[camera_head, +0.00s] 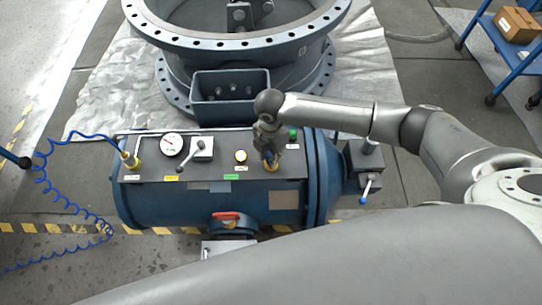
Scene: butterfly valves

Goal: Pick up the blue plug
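My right gripper (270,156) points down at the right part of the dark top panel (222,152) of a blue cylindrical tank (155,203). A brass fitting (271,167) shows right at its fingertips. The gripper hides most of what is between its fingers, and I cannot tell whether they touch or grip anything. I cannot make out a blue plug for certain; it may be hidden by the gripper. A green knob (293,134) is just right of the gripper. My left gripper is not in view.
A coiled blue hose (62,200) runs to a brass connector (129,160) on the left. A large flanged valve body (240,45) stands behind.

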